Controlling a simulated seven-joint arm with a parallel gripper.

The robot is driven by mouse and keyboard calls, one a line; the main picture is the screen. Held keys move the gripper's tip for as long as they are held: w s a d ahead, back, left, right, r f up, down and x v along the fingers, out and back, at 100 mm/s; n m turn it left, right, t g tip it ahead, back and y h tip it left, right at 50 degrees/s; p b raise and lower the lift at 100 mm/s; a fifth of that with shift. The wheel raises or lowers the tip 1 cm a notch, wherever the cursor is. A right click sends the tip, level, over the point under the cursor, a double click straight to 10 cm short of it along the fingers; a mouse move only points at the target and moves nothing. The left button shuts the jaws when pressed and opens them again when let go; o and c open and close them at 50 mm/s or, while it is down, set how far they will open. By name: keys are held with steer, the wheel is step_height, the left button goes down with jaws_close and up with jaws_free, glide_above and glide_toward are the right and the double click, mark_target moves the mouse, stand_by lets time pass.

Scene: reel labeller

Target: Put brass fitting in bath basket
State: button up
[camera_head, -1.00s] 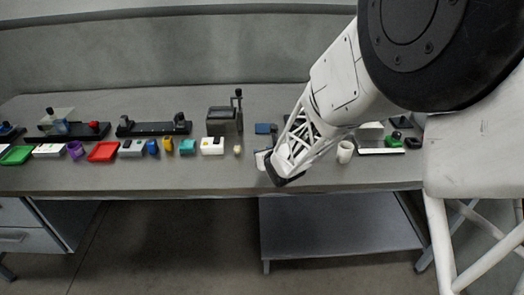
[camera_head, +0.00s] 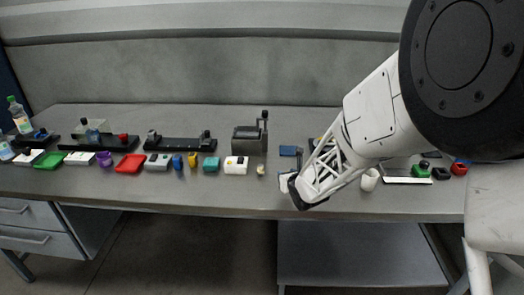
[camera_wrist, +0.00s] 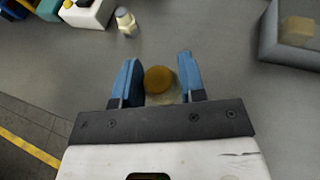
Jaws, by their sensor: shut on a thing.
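The brass fitting (camera_wrist: 159,79) shows in the wrist view as a round brownish-gold piece between the two blue fingers of my gripper (camera_wrist: 159,84). The gripper is shut on it. In the head view my gripper (camera_head: 286,185) is low over the front part of the bench, and the fitting cannot be made out there. I cannot clearly identify the bath basket. A grey box-like holder (camera_wrist: 272,48) with a pale block in it is at the upper right of the wrist view, apart from the gripper. My arm hides part of the bench behind the gripper.
A small pale bottle-like piece (camera_head: 261,170) and a white block (camera_head: 236,165) stand left of my gripper. A dark machine (camera_head: 250,135) and a blue item (camera_head: 289,150) are behind. A white cup (camera_head: 369,180) stands to the right. The front bench strip is mostly clear.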

steer(key=shift+w+d+r, duration=0.2)
steer(key=shift+w+r, duration=0.2)
steer(key=shift+w, duration=0.2)
steer(key=w+d+r+m+h, duration=0.4)
steer(key=w+d+r, duration=0.7)
steer(key=w+r, duration=0.15)
steer(key=a+f+m+h, duration=0.1)
steer(key=a+f+h, duration=0.1)
steer(key=a, duration=1)
steer(key=shift+w+a+f+m+h, duration=0.2)
steer(key=shift+w+m+h, duration=0.1)
steer(key=shift+w+m, duration=0.1)
steer(key=shift+s+a+f, duration=0.1)
steer(key=shift+a+f, duration=0.05)
steer(key=shift+a, duration=0.8)
steer(key=shift+a+f, duration=0.2)
steer(key=shift+a, duration=0.7)
steer(key=shift+s+a+f, duration=0.1)
steer(key=shift+a+f, duration=0.05)
steer(key=shift+a, duration=0.8)
steer(key=shift+n+t, duration=0.3)
steer(key=shift+s+a+f, duration=0.15)
steer(key=shift+a+f, duration=0.1)
steer(key=shift+a, duration=0.8)
steer(key=shift+s+a+f, duration=0.15)
steer(key=shift+a+f, duration=0.15)
steer(key=shift+a, duration=0.8)
steer(key=shift+s+a+f, duration=0.15)
steer(key=shift+a+f, duration=0.1)
steer(key=shift+a, duration=0.8)
